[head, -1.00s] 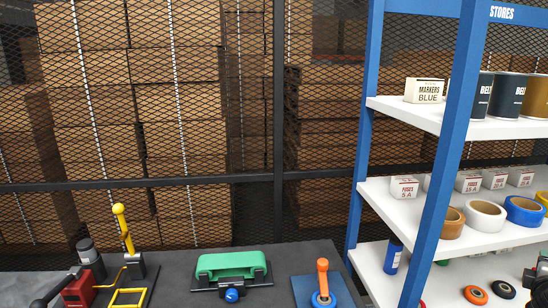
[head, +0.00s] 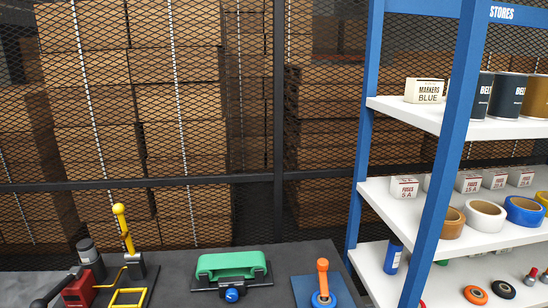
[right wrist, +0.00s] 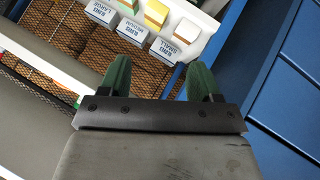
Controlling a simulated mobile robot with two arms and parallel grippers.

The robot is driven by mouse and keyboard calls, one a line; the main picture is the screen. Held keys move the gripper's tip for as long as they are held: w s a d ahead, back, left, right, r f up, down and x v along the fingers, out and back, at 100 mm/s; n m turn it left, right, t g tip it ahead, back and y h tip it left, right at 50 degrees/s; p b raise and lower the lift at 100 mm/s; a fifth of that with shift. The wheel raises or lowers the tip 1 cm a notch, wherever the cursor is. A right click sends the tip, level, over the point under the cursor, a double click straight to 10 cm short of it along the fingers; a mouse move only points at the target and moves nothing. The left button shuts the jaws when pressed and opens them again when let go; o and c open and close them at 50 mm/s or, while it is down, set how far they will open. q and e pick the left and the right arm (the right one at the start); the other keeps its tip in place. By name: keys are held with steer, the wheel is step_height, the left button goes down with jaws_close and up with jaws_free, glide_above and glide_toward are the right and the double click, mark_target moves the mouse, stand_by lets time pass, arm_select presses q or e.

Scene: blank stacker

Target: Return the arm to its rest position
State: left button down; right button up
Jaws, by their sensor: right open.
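My right gripper (right wrist: 161,68) shows in the right wrist view with its two green fingers wide apart and nothing between them. Beyond the fingertips is a white shelf (right wrist: 207,27) with small labelled boxes (right wrist: 130,30) at its edge, apart from the fingers as far as I can tell. The head view does not show the right gripper. My left gripper is in neither current view.
A blue shelf rack (head: 449,150) with tape rolls, tins and fuse boxes stands at the right. The dark bench (head: 180,285) holds a green-handled device (head: 232,263), an orange-handled lever (head: 322,280) and a yellow-knobbed lever (head: 122,225). A blue panel (right wrist: 285,70) flanks the right wrist view.

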steer(key=s+a+f+g+y, duration=0.1)
steer(key=s+a+f+g, duration=0.1)
steer(key=s+a+f, duration=0.5)
steer(key=s+a+f+g+y, duration=0.1)
steer(key=s+a+f+g, duration=0.2)
steer(key=s+a+f, duration=0.4)
steer(key=s+a+f+m+g+y+b, duration=0.1)
steer(key=s+a+f+g, duration=0.2)
steer(key=s, duration=1.8)
steer(key=a+f, duration=0.4)
steer(key=a, duration=0.2)
steer(key=shift+s+a, duration=0.3)
steer(key=shift+a, duration=0.05)
steer(key=shift+f, duration=0.1)
